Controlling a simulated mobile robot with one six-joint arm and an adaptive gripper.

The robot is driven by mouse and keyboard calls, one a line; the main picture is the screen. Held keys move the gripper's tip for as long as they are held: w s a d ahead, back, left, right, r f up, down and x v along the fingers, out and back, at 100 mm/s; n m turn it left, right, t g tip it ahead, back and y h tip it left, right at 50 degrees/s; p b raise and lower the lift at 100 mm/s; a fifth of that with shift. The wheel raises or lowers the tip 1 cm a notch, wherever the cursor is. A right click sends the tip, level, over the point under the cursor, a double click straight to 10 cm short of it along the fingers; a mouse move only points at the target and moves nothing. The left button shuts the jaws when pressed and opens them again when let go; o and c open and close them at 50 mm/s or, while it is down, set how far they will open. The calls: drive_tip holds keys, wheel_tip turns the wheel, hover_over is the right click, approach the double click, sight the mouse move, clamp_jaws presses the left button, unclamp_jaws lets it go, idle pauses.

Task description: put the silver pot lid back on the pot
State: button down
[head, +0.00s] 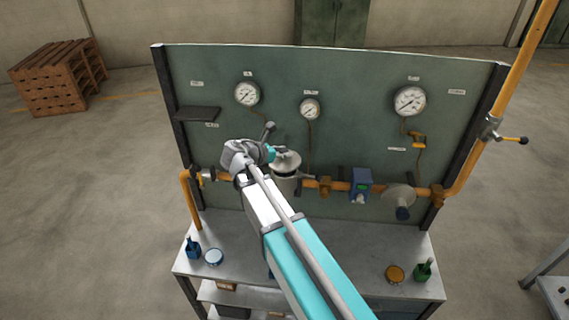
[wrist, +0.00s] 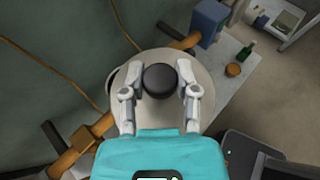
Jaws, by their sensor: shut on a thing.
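The silver pot lid (head: 288,164) is a round pale disc at the panel's middle in the head view. In the wrist view the lid (wrist: 163,116) lies beneath my fingers with its black knob (wrist: 160,80) between them. My gripper (wrist: 160,88) is shut on this knob; in the head view my gripper (head: 284,151) is just above the lid. The pot (head: 285,187) is a light cylinder below the lid, partly hidden by my arm. I cannot tell whether the lid touches its rim or hovers slightly above it. The lid hides the pot in the wrist view.
An orange pipe (head: 312,183) with fittings and a blue valve body (head: 360,181) runs beside the pot along the gauge panel (head: 350,75). The bench (head: 340,250) below has clear middle room, with a blue bottle (head: 193,248) and green bottle (head: 424,271) near its ends.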

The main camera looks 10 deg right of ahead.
drive_tip(key=w+f, duration=0.1)
drive_tip(key=w+b, duration=0.1)
drive_tip(key=w, duration=0.1)
drive_tip(key=w+d+f+b, duration=0.1)
drive_tip(key=w, duration=0.1)
drive_tip(key=shift+f, duration=0.3)
drive_tip(key=w+d+f+b, duration=0.1)
drive_tip(key=w+f+b, duration=0.3)
drive_tip(key=shift+f+b, duration=0.35)
drive_tip(key=shift+f, duration=0.05)
drive_tip(key=shift+w+d+f+b, duration=0.1)
drive_tip(key=shift+w+f+b, duration=0.4)
drive_tip(key=shift+f+b, duration=1.5)
drive_tip(key=shift+s+f+b, duration=0.1)
drive_tip(key=shift+f+b, duration=0.35)
drive_tip(key=shift+c, duration=1.8)
unclamp_jaws()
drive_tip(key=shift+r, duration=0.2)
